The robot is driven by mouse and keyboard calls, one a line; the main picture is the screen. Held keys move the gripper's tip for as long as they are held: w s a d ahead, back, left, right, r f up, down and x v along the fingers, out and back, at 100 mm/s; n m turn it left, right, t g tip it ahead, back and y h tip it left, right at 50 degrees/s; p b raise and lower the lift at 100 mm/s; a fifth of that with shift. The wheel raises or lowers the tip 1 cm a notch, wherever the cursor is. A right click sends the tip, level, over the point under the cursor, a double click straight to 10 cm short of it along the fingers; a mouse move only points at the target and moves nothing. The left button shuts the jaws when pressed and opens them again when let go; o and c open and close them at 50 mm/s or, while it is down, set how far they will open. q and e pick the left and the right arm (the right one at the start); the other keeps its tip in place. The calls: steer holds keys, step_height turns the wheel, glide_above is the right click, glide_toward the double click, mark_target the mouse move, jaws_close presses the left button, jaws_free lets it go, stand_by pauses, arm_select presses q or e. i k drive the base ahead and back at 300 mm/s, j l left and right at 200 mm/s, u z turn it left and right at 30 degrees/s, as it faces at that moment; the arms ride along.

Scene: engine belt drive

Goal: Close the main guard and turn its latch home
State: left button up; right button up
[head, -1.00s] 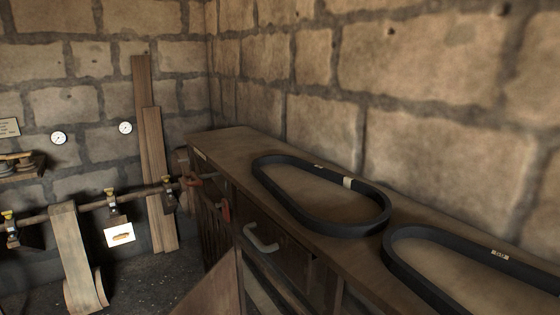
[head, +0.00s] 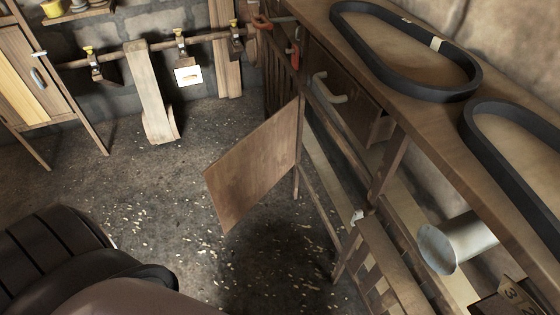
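A flat brown wooden panel (head: 254,168) stands swung out from the front of the long wooden bench. It looks like an open hinged guard, but I cannot tell whether it is the main guard. A slatted wooden piece (head: 392,262) stands lower right along the same front. A small pale fitting (head: 357,216) sits at its upper corner; I cannot tell whether it is a latch. Red handles show at the far end of the bench, one (head: 262,22) near the rail and one (head: 294,54) on the bench front. Neither of my grippers is in view.
Two black belt loops lie on the bench top, one farther (head: 400,75) and one nearer (head: 490,135). A grey curved handle (head: 328,90) juts from the bench front. A pale metal cylinder (head: 455,243) lies below the top. Littered open floor (head: 150,210) lies left of the panel.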

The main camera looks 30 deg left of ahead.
mark_target(236, 181)
steer(key=j+z, duration=0.25)
steer(key=j, duration=0.4)
steer(key=j+z, duration=0.3)
steer(key=j, duration=0.3)
steer(key=k+j+z, duration=0.25)
steer(key=j, duration=0.35)
steer(key=k+j, duration=0.1)
steer(key=j, duration=1.05)
steer(key=k+j, duration=0.15)
steer(key=j, duration=0.4)
steer(key=z, duration=0.05)
